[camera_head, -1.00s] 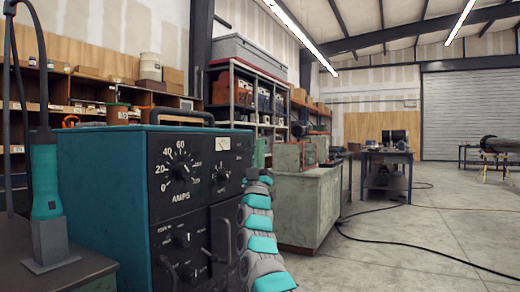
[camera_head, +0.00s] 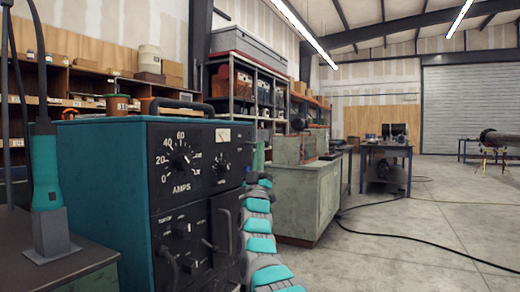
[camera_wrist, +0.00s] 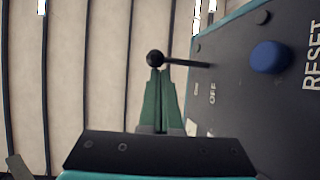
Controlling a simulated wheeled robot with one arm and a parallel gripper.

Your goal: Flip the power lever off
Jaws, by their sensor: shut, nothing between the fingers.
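The power lever (camera_wrist: 185,62) shows in the wrist view as a thin dark rod ending in a black ball knob (camera_wrist: 155,58). It juts left from a dark panel (camera_wrist: 228,110) marked OFF and RESET. My gripper (camera_wrist: 160,74) has green fingers pressed together with nothing between them. In the picture, their tips lie just below the knob, touching or very close to it; I cannot tell which. In the head view, a teal power unit (camera_head: 100,190) with an AMPS dial (camera_head: 180,158) stands at the left.
A blue button (camera_wrist: 270,57) sits on the panel beside the lever. In the head view, a green cabinet (camera_head: 300,200) stands behind my arm. A torch in a holder (camera_head: 47,190) is at the left. A black cable (camera_head: 410,250) lies across the otherwise open floor.

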